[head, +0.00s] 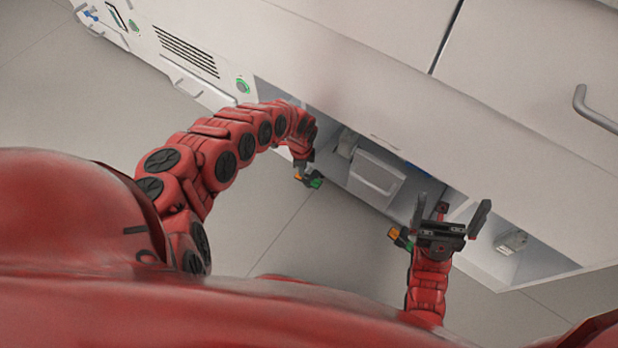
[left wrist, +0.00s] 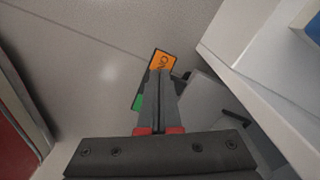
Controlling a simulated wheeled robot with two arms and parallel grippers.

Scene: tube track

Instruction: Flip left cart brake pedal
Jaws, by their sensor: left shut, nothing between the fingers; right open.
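The left brake pedal (head: 316,183), with an orange and a green part, sits low at the cart's front edge in the head view. In the left wrist view its orange face (left wrist: 162,61) has dark lettering, and a green part shows lower left. My left gripper (left wrist: 161,75) is shut and empty, its fingertips overlapping the pedal in that view; I cannot tell whether they touch. In the head view its fingers are mostly hidden by my left arm just above the pedal. My right gripper (head: 449,210) is open and empty, near a second orange and green pedal (head: 394,233).
The pale cart or cabinet (head: 500,160) fills the upper right, with an open lower bay. A grey box (head: 376,178) sits in the bay, and a small light item (head: 512,242) lies at right. A metal handle (head: 595,110) sticks out at right. The grey floor (head: 300,235) in front is clear.

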